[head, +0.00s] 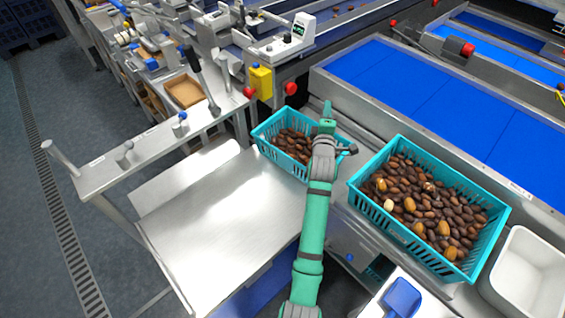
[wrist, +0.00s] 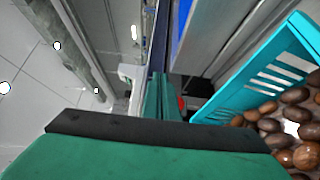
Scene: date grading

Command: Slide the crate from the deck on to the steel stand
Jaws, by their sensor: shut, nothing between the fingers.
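A teal slatted crate (head: 262,142) of brown dates sits at the far right edge of the bare steel stand (head: 190,215). My arm hides its right part, and I cannot tell whether its base overlaps the stand. My gripper (head: 327,106) is shut and empty at the crate's far right side, its tip reaching past the rim. In the wrist view, the shut fingers (wrist: 160,95) point away from the camera. A teal crate wall (wrist: 250,82) with dates behind it stands to their right, apart from the fingertips.
A second, larger teal crate (head: 385,222) of mixed brown and yellowish dates stands to the right of my arm. A white bin (head: 525,275) is beside it. A blue conveyor (head: 400,85) runs behind. A steel rail with levers (head: 150,150) borders the stand's back left.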

